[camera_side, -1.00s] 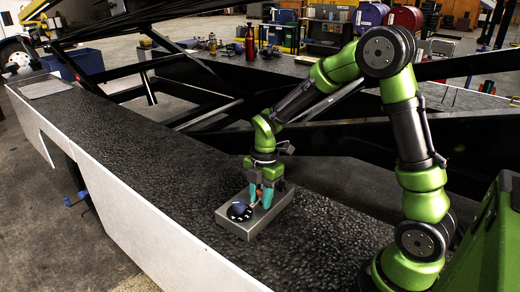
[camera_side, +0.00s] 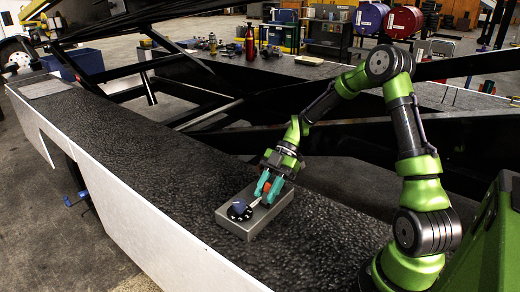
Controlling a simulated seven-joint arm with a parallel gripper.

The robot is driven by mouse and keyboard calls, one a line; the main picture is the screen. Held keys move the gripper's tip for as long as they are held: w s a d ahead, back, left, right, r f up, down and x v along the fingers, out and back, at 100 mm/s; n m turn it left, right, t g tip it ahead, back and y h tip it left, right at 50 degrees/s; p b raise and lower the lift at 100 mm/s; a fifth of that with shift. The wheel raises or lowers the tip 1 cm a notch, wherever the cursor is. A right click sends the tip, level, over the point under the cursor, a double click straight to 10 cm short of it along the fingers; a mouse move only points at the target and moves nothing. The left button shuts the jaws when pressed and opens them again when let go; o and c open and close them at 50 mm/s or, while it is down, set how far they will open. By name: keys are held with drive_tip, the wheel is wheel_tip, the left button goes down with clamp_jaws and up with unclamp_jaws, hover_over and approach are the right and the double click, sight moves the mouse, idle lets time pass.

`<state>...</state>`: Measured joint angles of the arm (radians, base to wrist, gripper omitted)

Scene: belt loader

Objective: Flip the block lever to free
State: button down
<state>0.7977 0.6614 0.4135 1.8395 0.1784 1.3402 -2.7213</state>
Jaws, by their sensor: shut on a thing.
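A grey metal box (camera_side: 240,229) sits on the dark textured bench top, and the block lever is on its upper face. The lever has a round black dial plate with light marks (camera_side: 240,212), a blue knob (camera_side: 239,206) and a pale rod (camera_side: 253,204) rising to the right toward my gripper. My gripper (camera_side: 264,189), with teal fingers, is tilted and reaches down-left over the box. It is shut on the lever's red-orange end (camera_side: 267,187). The fingers partly hide that end. The dial's marks are too small to read.
The bench top (camera_side: 150,140) is clear to the left of the box, with a flat grey plate (camera_side: 46,88) at its far end. Black frame beams (camera_side: 180,85) run behind the bench. A red bottle (camera_side: 250,45) and small items stand on the far bench.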

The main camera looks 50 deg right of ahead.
drive_tip(key=shift+d+y, duration=0.15)
drive_tip(key=shift+y, duration=0.15)
drive_tip(key=c, duration=0.9)
unclamp_jaws()
drive_tip(key=v, duration=0.5)
drive_tip(key=shift+d+r, duration=0.1)
drive_tip(key=shift+d, duration=0.05)
wheel_tip(320, 180, up, 7)
drive_tip(key=shift+f, duration=0.1)
